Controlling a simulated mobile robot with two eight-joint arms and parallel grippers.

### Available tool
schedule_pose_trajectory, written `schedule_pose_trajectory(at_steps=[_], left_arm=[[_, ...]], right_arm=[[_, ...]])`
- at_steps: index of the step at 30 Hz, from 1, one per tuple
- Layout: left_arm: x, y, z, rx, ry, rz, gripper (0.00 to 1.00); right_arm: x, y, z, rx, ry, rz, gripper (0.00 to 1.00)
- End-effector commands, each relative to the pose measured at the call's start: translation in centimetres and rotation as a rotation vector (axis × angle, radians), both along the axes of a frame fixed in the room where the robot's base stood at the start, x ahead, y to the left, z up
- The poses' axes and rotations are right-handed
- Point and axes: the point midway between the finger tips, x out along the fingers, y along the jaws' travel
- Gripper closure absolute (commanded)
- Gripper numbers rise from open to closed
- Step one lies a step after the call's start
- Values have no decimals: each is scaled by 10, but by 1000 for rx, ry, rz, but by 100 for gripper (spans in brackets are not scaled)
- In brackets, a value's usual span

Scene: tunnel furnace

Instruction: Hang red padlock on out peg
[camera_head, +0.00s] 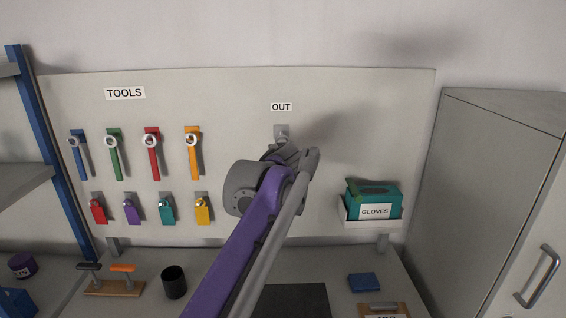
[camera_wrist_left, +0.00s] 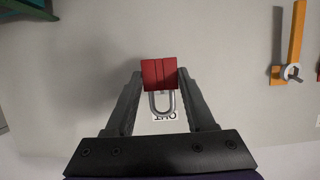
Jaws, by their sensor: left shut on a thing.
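My left gripper (camera_wrist_left: 160,78) is shut on a red padlock (camera_wrist_left: 159,73) in the left wrist view. The padlock's grey shackle (camera_wrist_left: 162,103) shows between the fingers, in front of the partly covered OUT label (camera_wrist_left: 163,115). In the head view the left gripper (camera_head: 286,152) is up at the board below the OUT label (camera_head: 281,107), mostly hidden by my wrist. The grey plate of the out peg (camera_head: 281,130) shows just above it. The peg's tip and the held padlock are hidden there, so I cannot tell whether the shackle touches the peg.
Under TOOLS (camera_head: 125,93), several coloured wrenches hang above a row of padlocks, including another red one (camera_head: 97,210). A tray with a teal gloves box (camera_head: 373,203) is right of my arm. A grey cabinet (camera_head: 500,190) stands far right. A black cup (camera_head: 174,282) stands on the bench.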

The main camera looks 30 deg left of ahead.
Motion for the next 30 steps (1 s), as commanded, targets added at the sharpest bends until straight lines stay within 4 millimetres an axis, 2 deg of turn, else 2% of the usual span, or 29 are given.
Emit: schedule_pose_trajectory(at_steps=[15,30], left_arm=[[30,18,-5,-1,0,0,94],[36,22,-5,-1,-2,-2,94]], right_arm=[[-7,0,-14,0,14,0,50],[-8,0,-16,0,16,0,50]])
